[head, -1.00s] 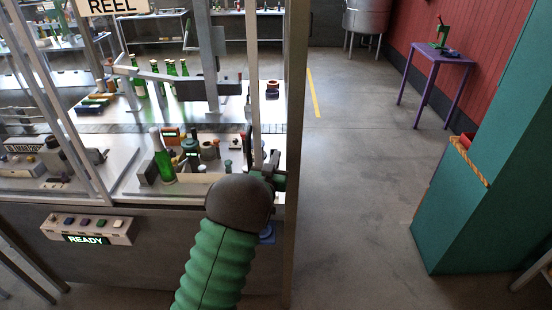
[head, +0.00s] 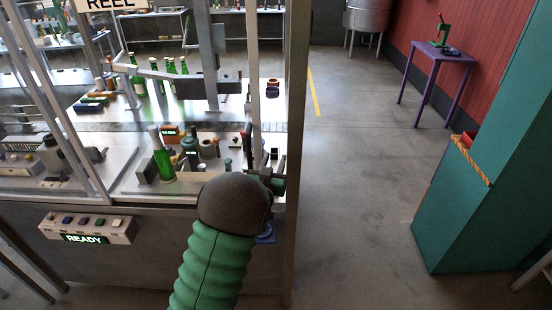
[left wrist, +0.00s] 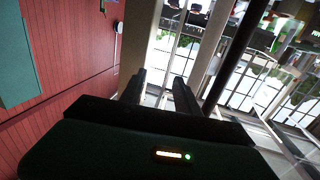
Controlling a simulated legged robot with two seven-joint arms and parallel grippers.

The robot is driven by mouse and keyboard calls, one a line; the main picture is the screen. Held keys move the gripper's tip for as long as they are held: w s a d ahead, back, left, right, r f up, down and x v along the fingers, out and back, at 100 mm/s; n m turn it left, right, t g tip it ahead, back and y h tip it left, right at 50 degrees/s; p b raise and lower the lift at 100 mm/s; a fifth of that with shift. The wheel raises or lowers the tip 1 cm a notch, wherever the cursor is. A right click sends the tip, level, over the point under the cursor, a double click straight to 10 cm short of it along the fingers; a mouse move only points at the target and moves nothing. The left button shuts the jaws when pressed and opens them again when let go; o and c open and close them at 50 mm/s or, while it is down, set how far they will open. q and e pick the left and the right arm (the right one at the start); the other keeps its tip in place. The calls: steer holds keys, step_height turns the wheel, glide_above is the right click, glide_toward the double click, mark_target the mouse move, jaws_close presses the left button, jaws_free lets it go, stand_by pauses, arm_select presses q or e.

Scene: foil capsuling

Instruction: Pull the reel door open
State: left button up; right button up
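The reel door is the framed glass front under the REEL sign (head: 105,4). Its right upright (head: 255,75) rises beside a thicker corner post (head: 297,80). My left gripper (head: 276,172) is low at that upright, its fingers mostly hidden behind my dark wrist. In the left wrist view my left gripper (left wrist: 160,82) has its two fingers apart with a gap between them, and nothing is clearly held. A dark bar (left wrist: 232,52) slants past to the right of the fingers; I cannot tell whether it is the handle. My right gripper is not in view.
Inside the station are a green bottle (head: 162,158) and several small parts. A READY panel (head: 86,229) is on its front. Open floor (head: 360,180) lies to the right, with a teal cabinet (head: 475,190) and a purple table (head: 440,56) beyond.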

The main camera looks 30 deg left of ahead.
arm_select(q)
steer(key=b+v, duration=0.9)
steer(key=v, duration=0.5)
steer(key=shift+s, duration=0.2)
